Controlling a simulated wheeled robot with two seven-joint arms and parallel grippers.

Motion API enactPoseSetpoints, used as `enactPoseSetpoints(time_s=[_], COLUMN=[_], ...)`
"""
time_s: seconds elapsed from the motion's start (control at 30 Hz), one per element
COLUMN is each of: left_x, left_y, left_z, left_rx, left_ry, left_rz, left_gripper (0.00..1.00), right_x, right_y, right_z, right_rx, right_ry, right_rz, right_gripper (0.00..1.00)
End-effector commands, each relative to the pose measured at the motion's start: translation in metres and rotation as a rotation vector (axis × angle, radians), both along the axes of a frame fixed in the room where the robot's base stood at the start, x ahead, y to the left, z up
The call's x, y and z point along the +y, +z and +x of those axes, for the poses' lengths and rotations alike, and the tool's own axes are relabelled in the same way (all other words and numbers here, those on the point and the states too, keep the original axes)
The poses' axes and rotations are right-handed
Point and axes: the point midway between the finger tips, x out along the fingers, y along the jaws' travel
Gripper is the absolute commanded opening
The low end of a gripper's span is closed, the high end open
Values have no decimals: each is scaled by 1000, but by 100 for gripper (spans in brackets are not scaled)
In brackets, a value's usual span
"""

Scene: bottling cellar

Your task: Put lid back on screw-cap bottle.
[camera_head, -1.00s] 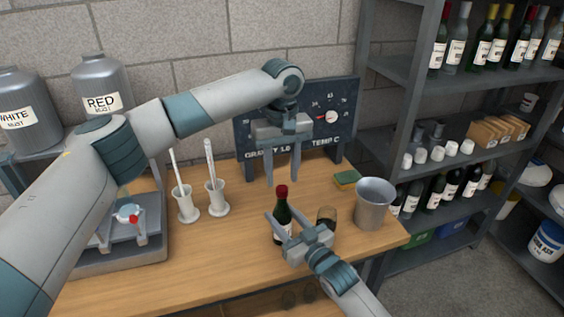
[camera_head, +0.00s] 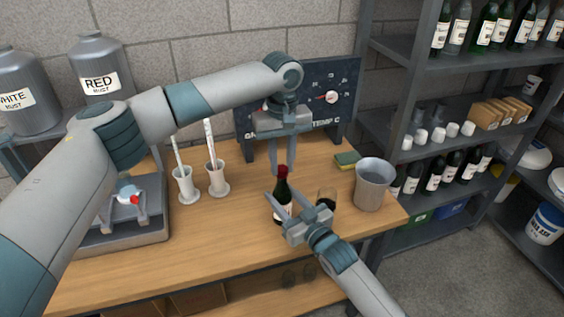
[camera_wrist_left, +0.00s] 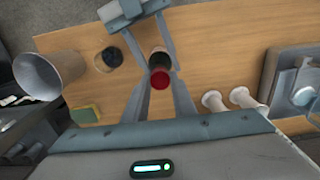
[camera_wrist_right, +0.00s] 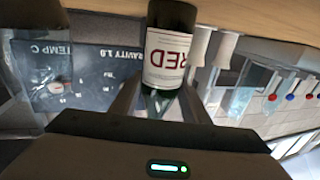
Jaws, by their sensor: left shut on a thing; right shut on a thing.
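The dark wine bottle (camera_head: 282,210) stands upright on the table with a pale label; the label reads RED in the right wrist view (camera_wrist_right: 168,60). A red screw cap (camera_head: 283,170) sits at the top of its neck. My left gripper (camera_head: 281,173) comes down from above and is shut on the cap; the cap (camera_wrist_left: 160,80) lies between its fingers in the left wrist view. Whether the cap is seated on the threads cannot be seen.
A dark glass (camera_head: 327,198) stands right of the bottle, close to my right gripper. A metal bucket (camera_head: 372,185) and a sponge (camera_head: 347,160) are farther right. Two white cylinders (camera_head: 217,178) stand left. A gauge board (camera_head: 320,100) rises behind.

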Motion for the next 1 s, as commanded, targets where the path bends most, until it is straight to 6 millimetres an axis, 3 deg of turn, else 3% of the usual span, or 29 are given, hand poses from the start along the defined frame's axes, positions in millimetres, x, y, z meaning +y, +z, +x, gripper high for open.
enactPoseSetpoints(time_s=[0.27, 1.0], left_x=[0, 0], left_y=[-1, -1], left_z=[-1, 0], left_rx=[3, 1], left_ry=[-188, -1265], left_rz=[-1, -2], left_gripper=[0, 0], right_x=[0, 0], right_y=[0, 0], right_z=[0, 0], right_rx=[1, 1], right_ry=[0, 0], right_rz=[1, 1], right_gripper=[0, 0])
